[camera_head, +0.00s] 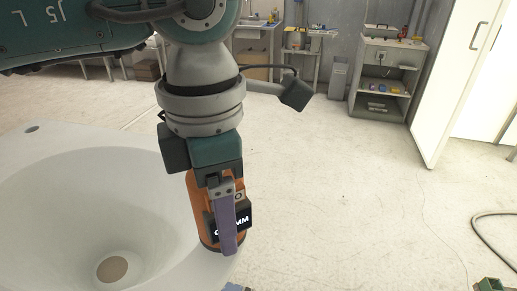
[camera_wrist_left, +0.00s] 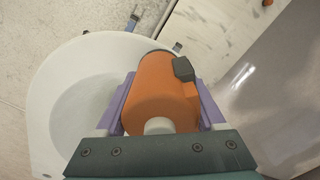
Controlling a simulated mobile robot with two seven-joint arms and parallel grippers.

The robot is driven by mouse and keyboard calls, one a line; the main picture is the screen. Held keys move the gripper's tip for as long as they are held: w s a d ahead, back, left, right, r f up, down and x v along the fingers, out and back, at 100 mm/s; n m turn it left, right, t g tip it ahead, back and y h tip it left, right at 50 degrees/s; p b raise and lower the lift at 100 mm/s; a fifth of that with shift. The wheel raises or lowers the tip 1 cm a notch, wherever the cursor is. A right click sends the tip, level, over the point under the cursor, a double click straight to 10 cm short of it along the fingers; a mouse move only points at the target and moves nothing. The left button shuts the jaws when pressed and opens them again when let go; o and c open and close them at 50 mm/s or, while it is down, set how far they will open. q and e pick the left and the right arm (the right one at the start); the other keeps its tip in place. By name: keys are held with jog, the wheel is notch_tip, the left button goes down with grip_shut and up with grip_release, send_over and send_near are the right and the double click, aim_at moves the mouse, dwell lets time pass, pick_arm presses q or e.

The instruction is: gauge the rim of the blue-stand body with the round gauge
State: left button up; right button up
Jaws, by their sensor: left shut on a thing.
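The orange round gauge (camera_head: 201,212) has a dark display with white characters, of which "MM" is readable. My left gripper (camera_head: 222,236) is shut on it, with purple fingers on its sides; the gauge and fingers also show in the left wrist view (camera_wrist_left: 165,92). The white basin-like body (camera_head: 60,137) fills the lower left of the head view, with a drain hole in its bowl. The gauge overlaps its right rim; I cannot tell whether they touch. A sliver of blue (camera_head: 236,288) shows below the rim, and the stand is mostly hidden. My right gripper is out of view.
A smooth pale surface (camera_wrist_left: 285,105) lies at right in the left wrist view, close to my gripper. A grey shelf cart (camera_head: 382,75) and a white open door (camera_head: 455,80) stand at the back right. A hose (camera_head: 490,232) lies at right.

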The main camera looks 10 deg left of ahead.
pick_arm(q)
jog(key=shift+f+b, duration=0.4)
jog(key=shift+f, duration=0.1)
dwell(0.3)
dwell(0.7)
jog(key=o, duration=1.4)
